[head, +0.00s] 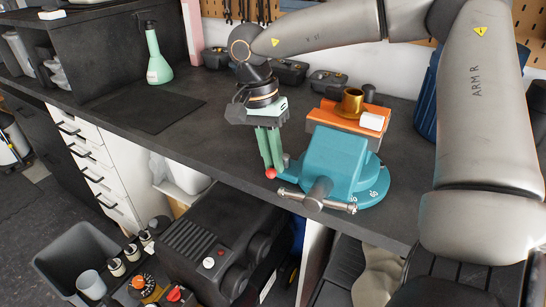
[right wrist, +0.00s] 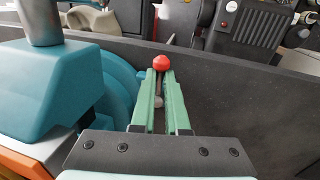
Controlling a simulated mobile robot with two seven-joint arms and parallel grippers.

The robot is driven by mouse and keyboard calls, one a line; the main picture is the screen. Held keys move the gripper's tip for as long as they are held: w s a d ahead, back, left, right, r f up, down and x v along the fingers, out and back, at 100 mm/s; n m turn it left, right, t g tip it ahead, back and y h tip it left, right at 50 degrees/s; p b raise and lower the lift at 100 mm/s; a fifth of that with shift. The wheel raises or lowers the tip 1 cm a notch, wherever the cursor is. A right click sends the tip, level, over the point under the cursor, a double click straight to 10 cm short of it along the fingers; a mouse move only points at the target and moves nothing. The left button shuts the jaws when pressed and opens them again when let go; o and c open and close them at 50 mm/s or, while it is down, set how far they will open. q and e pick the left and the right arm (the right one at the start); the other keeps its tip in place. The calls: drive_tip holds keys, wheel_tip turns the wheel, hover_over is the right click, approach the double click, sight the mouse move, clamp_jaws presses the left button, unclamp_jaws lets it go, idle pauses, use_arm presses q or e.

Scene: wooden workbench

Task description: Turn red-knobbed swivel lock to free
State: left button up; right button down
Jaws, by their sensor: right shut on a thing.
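The teal bench vise (head: 335,158) stands at the bench's front edge on a round swivel base. The red knob (head: 271,174) of its swivel lock shows low at the base's left side. In the right wrist view the knob (right wrist: 163,62) sits at the tips of the green fingers. My right gripper (head: 274,168) points down and its fingers are closed around the lock's knob end. A small grey metal part (right wrist: 158,101) shows between the fingers. The rest of the lock's lever is mostly hidden. My left gripper is not in view.
A vise handle (head: 317,196) sticks out at the front, close right of my fingers.

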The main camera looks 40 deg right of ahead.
drive_tip(key=shift+s+a+f, duration=0.1)
drive_tip(key=shift+a, duration=0.05)
drive_tip(key=c, duration=1)
unclamp_jaws()
drive_tip(key=shift+a, duration=0.1)
drive_tip(key=shift+o, duration=0.5)
wheel_tip(320, 180, up, 12)
drive_tip(key=w+p, duration=0.1)
drive_tip(key=w, duration=0.1)
drive_tip(key=shift+w+a+r, duration=0.2)
drive_tip(key=shift+a, duration=0.1)
drive_tip(key=shift+s, duration=0.1)
